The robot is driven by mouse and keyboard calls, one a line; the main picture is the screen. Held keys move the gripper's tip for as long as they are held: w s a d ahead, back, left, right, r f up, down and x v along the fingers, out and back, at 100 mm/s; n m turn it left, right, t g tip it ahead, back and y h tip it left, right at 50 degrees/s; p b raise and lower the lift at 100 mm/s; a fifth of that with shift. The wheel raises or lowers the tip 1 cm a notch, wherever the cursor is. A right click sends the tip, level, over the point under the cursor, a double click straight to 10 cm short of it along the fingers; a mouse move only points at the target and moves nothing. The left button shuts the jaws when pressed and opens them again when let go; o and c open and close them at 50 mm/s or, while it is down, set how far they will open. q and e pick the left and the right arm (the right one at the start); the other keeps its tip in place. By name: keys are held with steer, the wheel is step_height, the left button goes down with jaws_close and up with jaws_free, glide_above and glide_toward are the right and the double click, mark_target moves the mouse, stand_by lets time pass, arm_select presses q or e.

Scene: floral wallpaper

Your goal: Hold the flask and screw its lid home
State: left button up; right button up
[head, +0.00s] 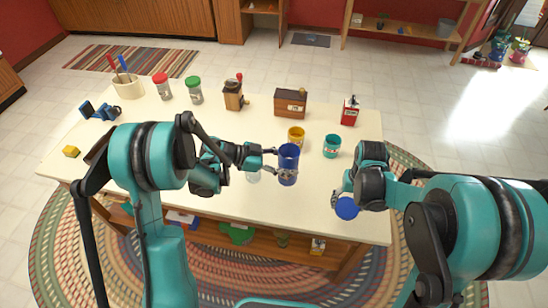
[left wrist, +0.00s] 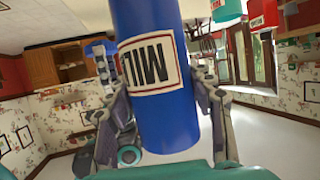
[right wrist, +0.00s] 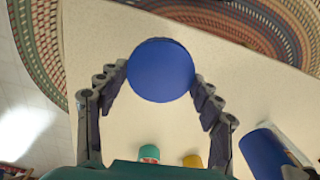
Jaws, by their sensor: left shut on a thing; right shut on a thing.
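The blue flask (head: 288,165) is a cylinder with a white "MILK" label, seen close up in the left wrist view (left wrist: 165,105). My left gripper (head: 274,162) is shut on the flask's side and holds it near the middle of the table's front part. The round blue lid (head: 346,208) is apart from the flask, to its right near the table's front edge. My right gripper (head: 344,192) is shut on the lid, with a finger on each side of it in the right wrist view (right wrist: 160,70). The flask's top opening cannot be made out.
A yellow cup (head: 296,136) and a teal cup (head: 332,146) stand just behind the flask. Further back are a wooden box (head: 290,103), a red tin (head: 350,111), a grinder (head: 234,96) and two jars. The cream table (head: 225,120) is bare between flask and lid.

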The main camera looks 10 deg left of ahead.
stand_by(0.3)
steer(key=w+a+r+n, duration=0.3)
steer(key=w+a+r, duration=0.35)
steer(key=r, duration=0.25)
steer(key=w+a+r+n, duration=0.45)
steer(key=a+r, duration=0.25)
steer(key=r, duration=0.3)
steer(key=s+a+r, duration=0.1)
steer(key=a+r, duration=0.2)
steer(key=a, duration=0.3)
steer(key=shift+s+r+n, duration=0.25)
steer(key=shift+n, duration=0.1)
steer(key=shift+f, duration=2.05)
